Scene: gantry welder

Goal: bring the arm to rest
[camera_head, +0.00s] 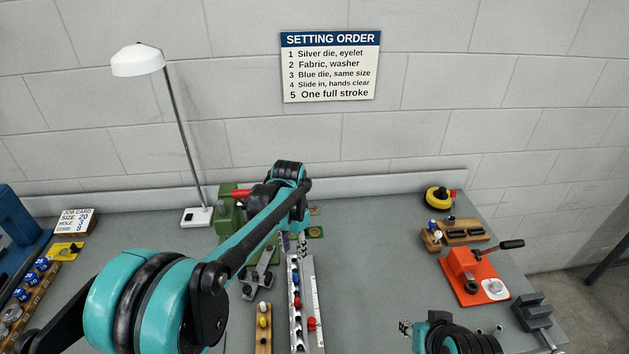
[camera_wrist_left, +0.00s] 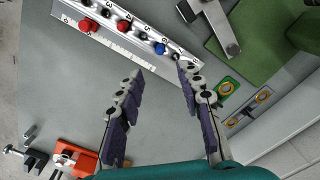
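My left arm reaches in from the left across the bench in the head view. Its gripper (camera_head: 293,243) is partly hidden behind the arm, over the far end of the numbered rail. In the left wrist view the two purple-padded fingers (camera_wrist_left: 160,72) stand apart with nothing between them. My right arm shows at the bottom edge of the head view, with a bit of its gripper (camera_head: 405,328) beside it. Whether that gripper is open or shut is hidden.
The numbered rail (camera_head: 307,340) holds coloured knobs; a green press (camera_head: 228,205) stands behind my left arm. An orange hand-lever tool (camera_head: 468,277), wooden block (camera_head: 465,228) and vise (camera_head: 532,312) stand right. A lamp (camera_head: 140,60) stands back left. Bare bench lies between rail and orange tool.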

